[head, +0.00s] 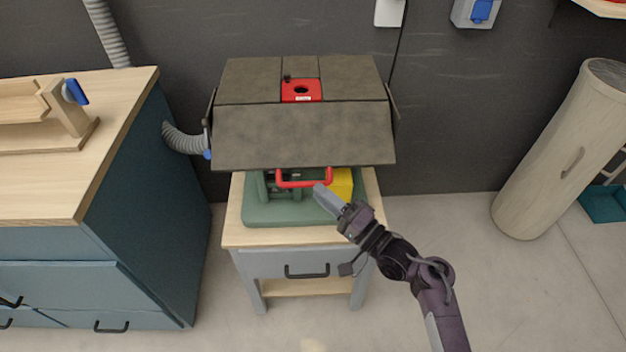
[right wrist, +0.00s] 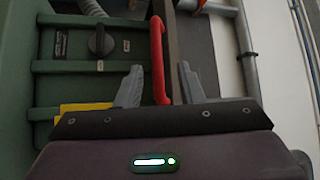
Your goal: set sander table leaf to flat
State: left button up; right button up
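The sander's grey-brown front leaf (head: 305,135) slopes down toward me from the flat top (head: 250,80). A red bar handle (head: 304,182) shows at the leaf's lower edge. My right gripper (head: 320,188) is at the right end of this handle, above the green sander base (head: 290,214). In the right wrist view the gripper (right wrist: 161,84) is open, and the red handle (right wrist: 157,60) shows between its two grey fingers with gaps on both sides. I cannot tell whether the fingers touch it. My left gripper is not in view.
The sander stands on a small wooden table (head: 235,232) with a drawer. A blue workbench (head: 150,190) is close on the left, with a grey hose (head: 183,140) between. A pale wooden cylinder (head: 555,150) leans at the right. Floor at the front right is clear.

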aim_at(311, 182)
jog(key=x, duration=0.3)
jog(key=shift+w+a+f, duration=0.1)
jog(key=shift+w+a, duration=0.05)
jog(key=shift+w, duration=0.25)
jog(key=shift+w+a, duration=0.2)
jog(key=shift+a, duration=0.05)
jog(key=shift+c, duration=0.5)
jog(key=c, duration=0.5)
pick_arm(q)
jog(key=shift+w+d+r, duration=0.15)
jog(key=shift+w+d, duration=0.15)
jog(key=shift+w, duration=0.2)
pick_arm(e)
grip_shut()
